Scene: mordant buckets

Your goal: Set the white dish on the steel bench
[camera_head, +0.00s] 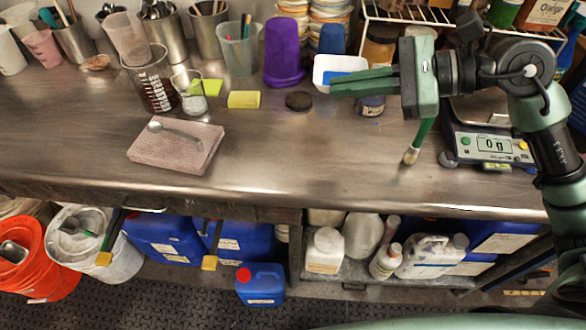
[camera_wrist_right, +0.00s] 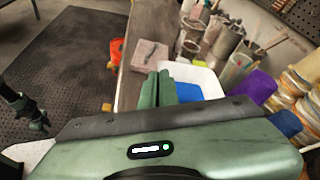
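The white dish (camera_head: 322,63) is on the far side of the steel bench (camera_head: 330,160), with something blue in it. It also shows in the right wrist view (camera_wrist_right: 205,75). My right gripper (camera_head: 333,86) has its green fingers close together across the dish's near wall, one inside and one outside, and looks shut on it. The fingers hide part of that wall. I cannot tell whether the dish's base touches the bench. In the right wrist view, part of my left arm (camera_wrist_right: 25,108) shows low at the left; its finger state is unclear.
A purple cup (camera_head: 284,52) and a dark disc (camera_head: 299,101) are left of the dish. A scale (camera_head: 492,145) stands right. A spoon lies on a pinkish pad (camera_head: 176,150). Beakers and tool pots fill the back left. The front middle of the bench is clear.

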